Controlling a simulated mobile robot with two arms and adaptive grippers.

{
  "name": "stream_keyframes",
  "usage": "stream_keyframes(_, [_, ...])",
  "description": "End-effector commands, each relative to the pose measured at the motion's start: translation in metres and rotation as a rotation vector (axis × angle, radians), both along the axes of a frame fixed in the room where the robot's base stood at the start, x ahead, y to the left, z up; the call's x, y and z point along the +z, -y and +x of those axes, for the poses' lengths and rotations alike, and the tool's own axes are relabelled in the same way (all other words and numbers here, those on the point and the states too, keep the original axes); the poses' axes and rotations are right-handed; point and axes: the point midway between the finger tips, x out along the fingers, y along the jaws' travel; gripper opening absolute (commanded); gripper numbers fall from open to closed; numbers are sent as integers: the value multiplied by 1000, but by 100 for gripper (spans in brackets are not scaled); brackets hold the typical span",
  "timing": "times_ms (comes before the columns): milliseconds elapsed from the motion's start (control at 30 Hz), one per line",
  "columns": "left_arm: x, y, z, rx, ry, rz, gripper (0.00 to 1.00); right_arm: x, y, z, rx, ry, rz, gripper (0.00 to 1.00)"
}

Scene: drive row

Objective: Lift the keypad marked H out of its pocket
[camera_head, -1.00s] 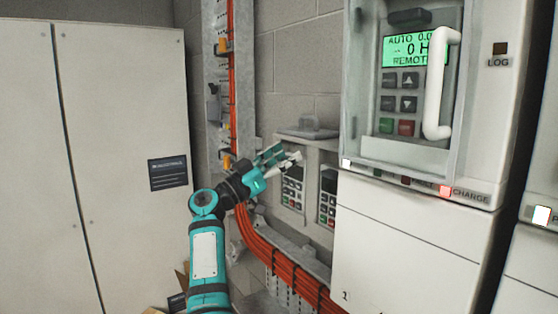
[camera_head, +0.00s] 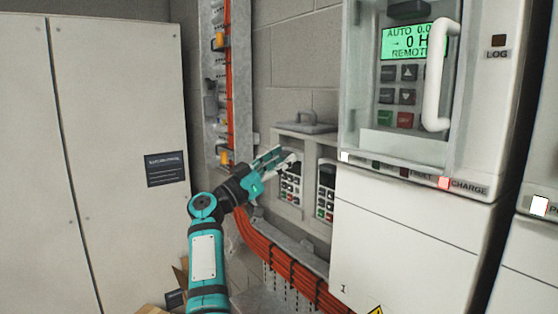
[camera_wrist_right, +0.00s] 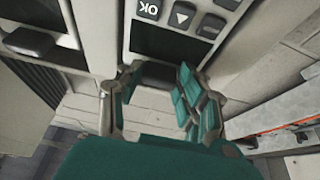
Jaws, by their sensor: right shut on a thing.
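A keypad (camera_head: 290,189) with a dark screen and small buttons sits at the left of a grey holder (camera_head: 309,216) on the wall; I cannot read a letter on it. My right gripper (camera_head: 287,160) is at its top end and hides part of it. In the right wrist view the gripper's fingers (camera_wrist_right: 160,80) are closed about a dark tab (camera_wrist_right: 156,74) at the end of a keypad (camera_wrist_right: 168,38) with OK and arrow buttons. How far it sits in its pocket cannot be told. My left gripper is not in view.
A second keypad (camera_head: 326,190) stands just right of the first. A white drive cabinet (camera_head: 400,235) with a handle (camera_head: 438,80) juts out on the right. Orange cables (camera_head: 285,262) run below the holder. A tall pale cabinet (camera_head: 115,100) stands on the left.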

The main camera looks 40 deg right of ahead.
Motion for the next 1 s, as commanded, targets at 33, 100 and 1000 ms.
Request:
stream_keyframes(33, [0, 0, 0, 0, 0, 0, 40, 0, 2, -2, -7, 2, 1, 8])
stream_keyframes(100, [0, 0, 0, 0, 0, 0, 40, 0, 2, -2, -7, 2, 1, 8])
stream_keyframes(1000, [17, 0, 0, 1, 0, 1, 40, 21, 2, -3, -7, 5, -3, 8])
